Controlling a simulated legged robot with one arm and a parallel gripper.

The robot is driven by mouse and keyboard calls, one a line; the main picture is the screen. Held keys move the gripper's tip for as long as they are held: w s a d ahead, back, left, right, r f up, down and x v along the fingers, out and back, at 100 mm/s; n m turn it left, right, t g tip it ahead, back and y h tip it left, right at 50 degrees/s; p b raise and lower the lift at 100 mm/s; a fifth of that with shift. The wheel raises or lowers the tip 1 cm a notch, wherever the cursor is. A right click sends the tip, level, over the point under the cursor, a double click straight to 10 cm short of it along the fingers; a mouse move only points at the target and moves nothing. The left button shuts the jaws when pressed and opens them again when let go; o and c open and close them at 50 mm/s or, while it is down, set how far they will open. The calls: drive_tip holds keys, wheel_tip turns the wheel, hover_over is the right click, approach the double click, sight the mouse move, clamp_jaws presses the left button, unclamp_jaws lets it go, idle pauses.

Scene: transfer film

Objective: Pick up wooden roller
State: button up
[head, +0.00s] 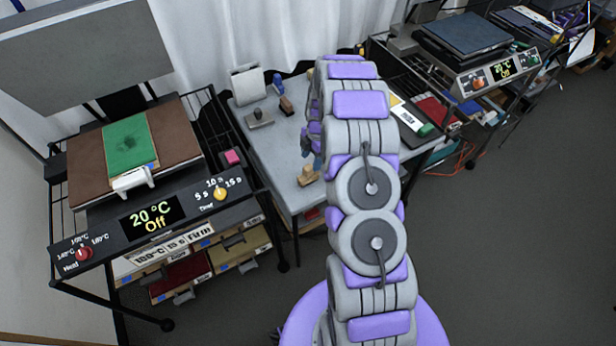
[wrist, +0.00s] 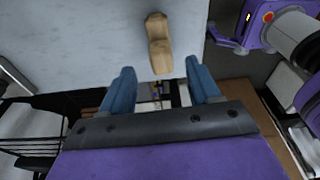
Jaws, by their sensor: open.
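A light-brown wooden piece, which looks like the wooden roller (head: 308,175), lies at the front edge of the grey table (head: 262,142). In the wrist view the roller (wrist: 158,32) lies on the table surface, its near end at the table edge. My gripper (wrist: 160,68) is open, with two blue fingers spread apart. The roller's near end shows between the fingertips, and its far end extends beyond them. I cannot tell the height of the fingers above it. In the head view the gripper (head: 314,150) is largely hidden by my arm.
A brown block (head: 286,105) and a grey metal object (head: 259,117) are farther back on the table. Another machine (head: 497,70) is at right. The grey floor (head: 490,250) at right is clear.

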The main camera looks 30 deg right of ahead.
sight(308, 169)
drive_tip(key=f, duration=0.2)
drive_tip(key=a+f+b, duration=0.1)
drive_tip(key=f, duration=0.5)
drive_tip(key=shift+s+a+f+b, duration=0.1)
drive_tip(key=shift+a+f+b, duration=0.15)
drive_tip(key=shift+b, duration=0.05)
clamp_jaws()
drive_tip(key=shift+r, duration=0.1)
idle(0.3)
drive_tip(key=shift+r, duration=0.55)
drive_tip(key=r, duration=0.1)
drive_tip(key=r+p, duration=0.1)
drive_tip(key=shift+s+a+r, duration=0.1)
drive_tip(key=shift+s+r, duration=0.2)
drive_tip(key=shift+r, duration=0.05)
drive_tip(key=s+a+r+p, duration=0.1)
drive_tip(key=s+a, duration=0.3)
drive_tip(key=s, duration=1)
drive_tip(key=shift+s+a+p, duration=0.15)
drive_tip(key=shift+s+p, duration=0.25)
drive_tip(key=shift+p, duration=0.05)
drive_tip(key=shift+r, duration=0.1)
